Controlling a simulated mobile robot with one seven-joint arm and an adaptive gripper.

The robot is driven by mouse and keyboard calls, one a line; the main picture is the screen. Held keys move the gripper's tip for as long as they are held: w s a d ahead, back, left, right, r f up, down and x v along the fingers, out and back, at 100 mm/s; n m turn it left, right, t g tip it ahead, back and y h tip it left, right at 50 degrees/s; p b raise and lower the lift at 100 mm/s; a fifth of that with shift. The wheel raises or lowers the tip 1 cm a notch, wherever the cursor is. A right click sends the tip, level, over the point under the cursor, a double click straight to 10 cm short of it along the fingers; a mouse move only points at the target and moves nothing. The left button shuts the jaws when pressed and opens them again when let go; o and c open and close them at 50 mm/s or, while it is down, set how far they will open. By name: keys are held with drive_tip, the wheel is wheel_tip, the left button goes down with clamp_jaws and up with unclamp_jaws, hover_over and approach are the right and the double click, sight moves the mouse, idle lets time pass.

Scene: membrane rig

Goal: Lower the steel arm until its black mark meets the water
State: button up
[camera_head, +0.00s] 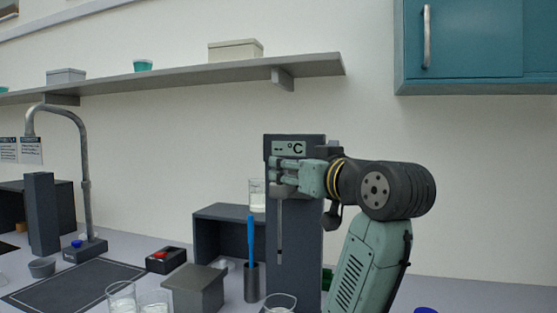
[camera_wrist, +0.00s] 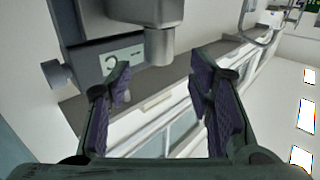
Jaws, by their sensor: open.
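A dark upright stand (camera_head: 308,240) with a °C display (camera_head: 290,148) stands right of centre in the head view. A thin steel rod (camera_head: 280,235) hangs down its front; I cannot make out a black mark on it. My gripper (camera_head: 292,176) is at the top of the stand, just below the display, hiding the rod's upper end. In the wrist view, my open gripper (camera_wrist: 160,82) has its dark pads on either side of a grey metal block with a short cylinder (camera_wrist: 160,46), with nothing clamped. A glass (camera_head: 280,303) is at the bottom edge, partly cut off.
Another glass (camera_head: 257,195) stands on a dark box (camera_head: 220,225) behind. A blue-handled tool (camera_head: 251,238) in a dark holder, a grey block (camera_head: 195,288) and more glasses (camera_head: 122,298) crowd the bench left of the stand. A side knob (camera_wrist: 55,73) shows in the wrist view.

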drive_tip(key=p+x, duration=0.1)
drive_tip(key=x, duration=0.5)
drive_tip(key=shift+w+p, duration=0.1)
drive_tip(key=shift+p, duration=0.3)
drive_tip(key=shift+c, duration=0.2)
clamp_jaws()
